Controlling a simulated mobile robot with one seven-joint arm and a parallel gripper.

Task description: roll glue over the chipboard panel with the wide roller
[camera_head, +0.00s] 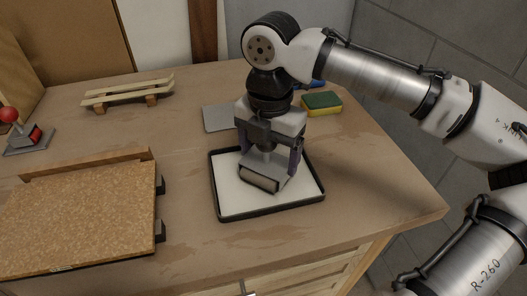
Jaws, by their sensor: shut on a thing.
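The wide roller (259,180) has a beige cylinder under a grey frame. My gripper (268,150) points down and is shut on the roller's upper part; the fingers hide most of its handle. The roller is over a black-rimmed tray (221,204) with a whitish floor. I cannot tell whether the roller touches the tray floor. The chipboard panel (75,215) lies flat at the left front of the bench, apart from the roller. A wooden strip runs along its back edge and dark blocks stand at its right side.
The wooden bench (190,255) has free room between panel and tray. A slatted wooden rack (127,92) stands at the back left. A red-knobbed lever (12,116) is at far left. A yellow-green sponge (322,105) and a grey plate (219,118) lie behind the tray.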

